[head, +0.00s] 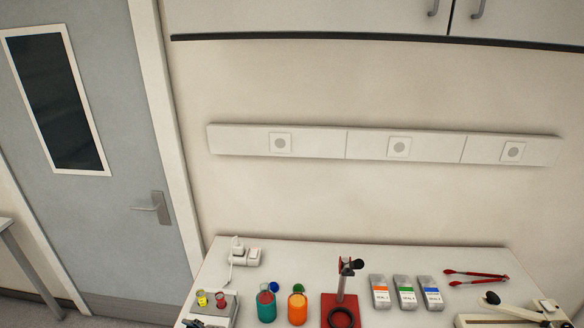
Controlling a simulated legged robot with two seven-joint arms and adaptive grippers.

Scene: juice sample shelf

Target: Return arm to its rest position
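Neither of my grippers nor my arms shows in the head view. The white table (400,254) runs along the wall at the bottom of the picture. A teal container (266,309) and an orange container (297,310) stand side by side near its front left part. A blue round item and a green round item show just behind them. The lower parts of the things at the front are cut off by the picture's edge.
A red stand (340,312) with a black ring stands mid-table. Three labelled packs (405,292), red-handled tongs (476,276) and a white device (500,318) are to its right. A grey box (212,309) and a power adapter (246,256) are at the left. The back strip is mostly clear.

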